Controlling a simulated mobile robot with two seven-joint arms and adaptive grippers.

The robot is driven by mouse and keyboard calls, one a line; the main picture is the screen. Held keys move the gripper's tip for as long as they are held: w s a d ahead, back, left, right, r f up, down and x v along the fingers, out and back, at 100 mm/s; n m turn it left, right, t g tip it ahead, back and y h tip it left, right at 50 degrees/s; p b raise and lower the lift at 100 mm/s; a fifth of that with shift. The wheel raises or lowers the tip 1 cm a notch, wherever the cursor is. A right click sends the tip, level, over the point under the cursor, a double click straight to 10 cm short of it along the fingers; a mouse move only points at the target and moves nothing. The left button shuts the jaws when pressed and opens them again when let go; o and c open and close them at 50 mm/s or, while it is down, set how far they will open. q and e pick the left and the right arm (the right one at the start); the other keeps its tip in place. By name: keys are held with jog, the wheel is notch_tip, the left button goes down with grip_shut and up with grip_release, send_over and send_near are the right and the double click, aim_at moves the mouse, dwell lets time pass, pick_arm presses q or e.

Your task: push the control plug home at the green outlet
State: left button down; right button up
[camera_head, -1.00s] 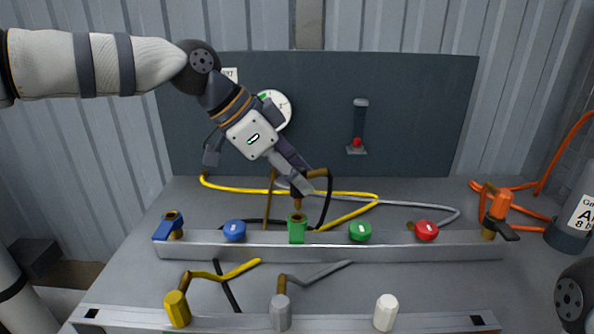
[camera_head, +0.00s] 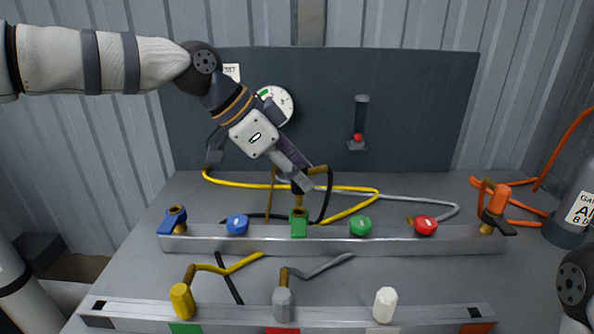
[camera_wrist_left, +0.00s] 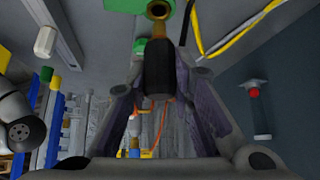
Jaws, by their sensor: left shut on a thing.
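The control plug has a black body (camera_wrist_left: 158,68) and a brass tip, and it shows between the jaws in the left wrist view. My left gripper (camera_head: 301,184) is shut on it above the rail. The green outlet (camera_head: 298,226) is a green block with a brass socket on the rail. The plug's brass tip points down at the outlet's top. The outlet also shows at the top of the left wrist view (camera_wrist_left: 120,5). I cannot tell whether the tip has entered the socket. My right gripper is out of view.
The rail (camera_head: 330,240) also bears a blue fitting (camera_head: 173,219), blue (camera_head: 237,224), green (camera_head: 360,226) and red (camera_head: 425,225) knobs, and an orange fitting (camera_head: 496,203). A yellow hose (camera_head: 235,182) lies behind. Yellow, grey and white plugs stand on the front rail (camera_head: 235,320).

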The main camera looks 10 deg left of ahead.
aim_at(298, 194)
pick_arm(q)
jog(key=shift+f, duration=0.2)
dwell(0.4)
jog(key=shift+f, duration=1.05)
jog(key=shift+f, duration=0.9)
dwell(0.7)
jog(key=c, duration=1.3)
grip_release()
jog(key=v, duration=1.2)
